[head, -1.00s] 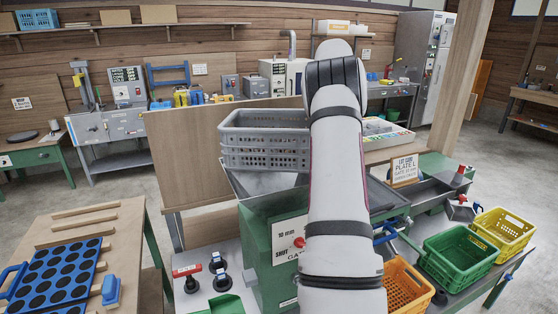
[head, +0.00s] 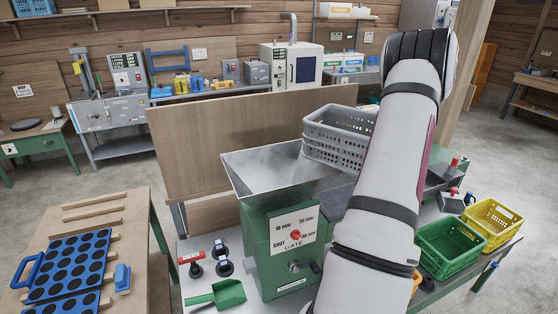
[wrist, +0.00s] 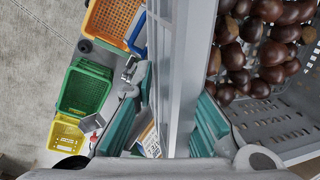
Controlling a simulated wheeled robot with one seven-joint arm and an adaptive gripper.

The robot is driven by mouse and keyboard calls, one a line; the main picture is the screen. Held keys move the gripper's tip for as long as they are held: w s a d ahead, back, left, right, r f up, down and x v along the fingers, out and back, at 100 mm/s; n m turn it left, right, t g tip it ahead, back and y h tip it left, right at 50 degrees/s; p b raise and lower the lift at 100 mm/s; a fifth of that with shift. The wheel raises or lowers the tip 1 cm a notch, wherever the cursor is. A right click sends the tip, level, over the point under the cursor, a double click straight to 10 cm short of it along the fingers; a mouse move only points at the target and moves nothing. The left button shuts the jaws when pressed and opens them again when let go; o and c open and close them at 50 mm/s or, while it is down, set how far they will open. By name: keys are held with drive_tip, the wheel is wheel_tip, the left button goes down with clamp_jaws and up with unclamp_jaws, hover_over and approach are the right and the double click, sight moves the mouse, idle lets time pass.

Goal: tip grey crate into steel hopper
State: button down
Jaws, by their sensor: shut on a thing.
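The grey crate (head: 333,146) hangs in the air at the right rim of the steel hopper (head: 262,172), roughly level in the head view. In the wrist view several brown chestnuts (wrist: 262,60) lie inside the crate, against its slotted grey wall (wrist: 285,125). My gripper (wrist: 168,118) is shut on the crate's side wall, with a teal pad on each side of it. In the head view my arm hides the gripper. The hopper's visible sloping inside looks bare grey; its bottom is hidden.
The hopper sits on a green housing with a gate plate (head: 294,230). A green crate (head: 448,246) and a yellow crate (head: 493,222) stand at the right. A green scoop (head: 222,296) lies in front. A wooden panel (head: 210,150) stands behind.

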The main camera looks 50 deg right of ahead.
drive_tip(key=shift+s+d+r, duration=0.1)
drive_tip(key=shift+s, duration=0.6)
